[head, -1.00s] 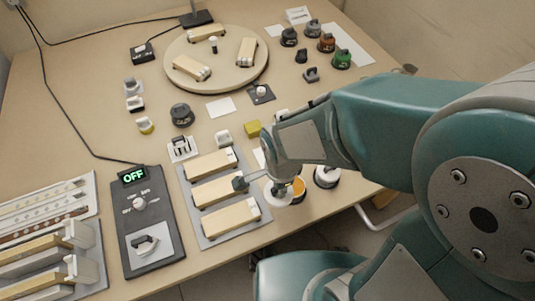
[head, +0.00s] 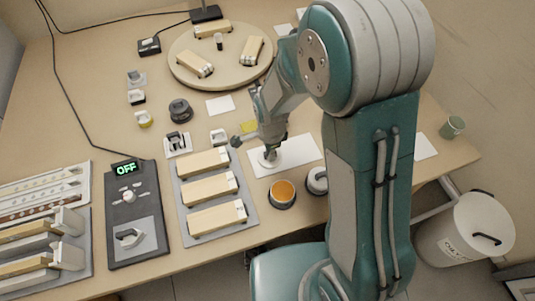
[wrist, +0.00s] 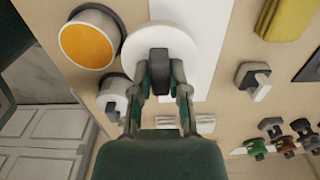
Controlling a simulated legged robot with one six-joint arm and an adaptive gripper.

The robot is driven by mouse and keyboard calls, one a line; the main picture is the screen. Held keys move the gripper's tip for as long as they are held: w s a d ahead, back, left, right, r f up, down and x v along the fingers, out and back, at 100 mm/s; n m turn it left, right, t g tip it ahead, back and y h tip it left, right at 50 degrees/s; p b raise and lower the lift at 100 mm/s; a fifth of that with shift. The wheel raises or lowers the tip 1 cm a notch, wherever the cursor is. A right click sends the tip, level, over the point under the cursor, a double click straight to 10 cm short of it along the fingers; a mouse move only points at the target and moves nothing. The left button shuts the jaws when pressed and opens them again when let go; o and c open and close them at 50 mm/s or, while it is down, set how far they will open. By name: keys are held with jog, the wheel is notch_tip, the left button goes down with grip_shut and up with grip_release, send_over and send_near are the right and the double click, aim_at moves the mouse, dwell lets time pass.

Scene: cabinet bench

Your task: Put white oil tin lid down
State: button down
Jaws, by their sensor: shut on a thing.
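The white oil tin lid (head: 266,161) is a round disc with a dark knob. My gripper (head: 271,151) is shut on the knob and points down. The lid is over the left part of a white rectangular mat (head: 305,152); I cannot tell whether it touches it. In the wrist view the lid (wrist: 185,37) lies beyond my fingertips (wrist: 160,72), its middle hidden by the knob. The open tin (head: 283,201) with orange contents stands just in front of the mat; it also shows in the wrist view (wrist: 72,18).
Another white-lidded tin (head: 316,180) stands right of the open tin, partly hidden by my arm. A grey tray (head: 187,231) with wooden blocks is to the left. A yellow sponge-like block (head: 249,127) lies behind. The mat's right part is clear.

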jog(key=w+f, duration=0.2)
jog(key=f, duration=0.1)
jog(key=w+f, duration=0.1)
jog(key=shift+w+a+f, duration=0.25)
jog(key=shift+w+f, duration=0.05)
jog(key=shift+f, duration=0.05)
jog(key=shift+w+a+f, duration=0.25)
jog(key=shift+w+f, duration=0.05)
jog(key=shift+f, duration=0.1)
jog(key=shift+w+d+f, duration=0.1)
jog(key=shift+d+f, duration=0.1)
jog(key=shift+f, duration=0.6)
jog(key=shift+d+f, duration=0.15)
jog(key=shift+f, duration=0.6)
jog(key=shift+a, duration=0.1)
jog(key=c, duration=0.6)
grip_release()
jog(key=shift+a+f, duration=0.1)
